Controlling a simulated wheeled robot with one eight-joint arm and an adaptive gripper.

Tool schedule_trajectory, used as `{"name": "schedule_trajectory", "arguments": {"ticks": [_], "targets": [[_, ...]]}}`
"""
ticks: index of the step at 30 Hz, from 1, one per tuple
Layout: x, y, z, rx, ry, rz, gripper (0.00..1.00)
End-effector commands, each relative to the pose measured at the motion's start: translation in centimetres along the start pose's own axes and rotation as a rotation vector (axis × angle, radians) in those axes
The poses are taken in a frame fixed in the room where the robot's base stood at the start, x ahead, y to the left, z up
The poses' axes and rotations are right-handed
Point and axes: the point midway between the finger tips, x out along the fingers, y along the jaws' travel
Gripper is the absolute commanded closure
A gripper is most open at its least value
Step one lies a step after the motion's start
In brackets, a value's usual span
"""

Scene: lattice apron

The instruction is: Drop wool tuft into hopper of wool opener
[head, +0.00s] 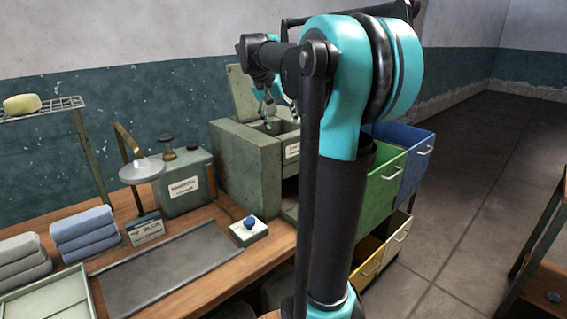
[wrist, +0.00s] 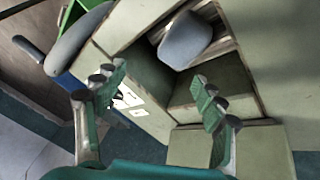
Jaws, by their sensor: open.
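The wool opener (head: 243,165) is a worn grey-green box with its lid (head: 243,93) standing up at the back. Its square hopper opening shows at the top, and the wrist view looks down into the opener (wrist: 259,50). A rounded blue-grey piece (wrist: 186,40), which looks like the wool tuft, sits in the opening near slatted metal, apart from my fingers. My gripper (head: 267,108) is above the opener, partly hidden by my arm in the head view. In the wrist view my gripper (wrist: 162,86) has its fingers wide apart with nothing between them.
Green (head: 378,195) and blue (head: 408,155) drawers stand right of the opener. The floor at right is open.

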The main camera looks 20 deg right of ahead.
Motion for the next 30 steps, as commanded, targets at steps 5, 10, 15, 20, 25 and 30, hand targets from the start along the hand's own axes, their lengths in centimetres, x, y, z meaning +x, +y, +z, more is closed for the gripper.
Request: {"name": "schedule_trajectory", "arguments": {"ticks": [5,10,15,20,25,30], "targets": [[-1.6,0.0,0.0,-0.001,0.0,0.0,0.3],[-5.0,-0.1,0.0,-0.002,0.001,-0.001,0.3],[-8.4,0.0,0.0,-0.002,0.0,0.0,0.3],[-10.7,-0.1,0.0,-0.002,0.001,0.0,0.3],[-11.8,0.0,0.0,-0.001,0.0,0.0,0.3],[-11.9,0.0,0.0,0.0,0.0,0.0,0.3]]}}
